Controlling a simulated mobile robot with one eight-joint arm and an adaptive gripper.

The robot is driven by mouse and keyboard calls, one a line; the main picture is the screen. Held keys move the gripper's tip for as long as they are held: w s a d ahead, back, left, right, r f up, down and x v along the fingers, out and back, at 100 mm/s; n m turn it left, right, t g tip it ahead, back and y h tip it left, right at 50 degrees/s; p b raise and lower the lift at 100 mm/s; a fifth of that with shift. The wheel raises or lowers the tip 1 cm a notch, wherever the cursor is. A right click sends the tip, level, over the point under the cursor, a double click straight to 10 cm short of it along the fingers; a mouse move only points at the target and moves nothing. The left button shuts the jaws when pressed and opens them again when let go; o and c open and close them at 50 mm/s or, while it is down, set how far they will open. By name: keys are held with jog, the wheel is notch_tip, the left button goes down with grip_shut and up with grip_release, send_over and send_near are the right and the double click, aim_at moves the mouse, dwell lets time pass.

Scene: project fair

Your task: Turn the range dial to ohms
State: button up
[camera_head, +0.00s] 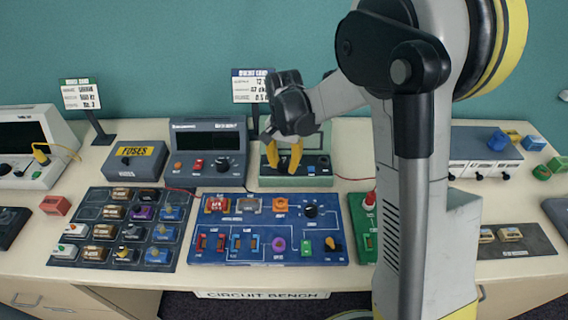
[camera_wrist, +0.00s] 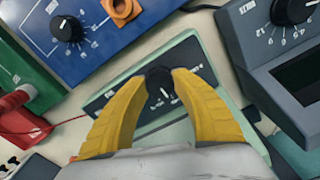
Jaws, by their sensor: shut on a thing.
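The range dial (camera_wrist: 159,80) is a small black knob with a white mark, on the dark front panel of a pale green meter (camera_head: 316,182). My gripper (camera_wrist: 161,82) has its yellow fingers on both sides of the knob, shut on it. In the head view, my gripper (camera_head: 283,168) reaches down to the meter's front panel and hides the dial. The small print around the dial is too blurred to read, so I cannot tell which range the mark points at. My gripper also covers part of the meter's upper face.
A grey meter (camera_head: 208,139) stands close at the left. A blue circuit board (camera_head: 263,253) with a black knob (camera_head: 310,211) lies in front. A sign (camera_head: 250,86) stands behind. A red lead (camera_head: 352,179) runs right from the green meter.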

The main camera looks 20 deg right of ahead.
aim_at(284, 163)
jog(key=shift+n, duration=3.5)
jog(key=o, duration=1.2)
jog(key=shift+o, duration=0.2)
notch_tip(284, 163, up, 12)
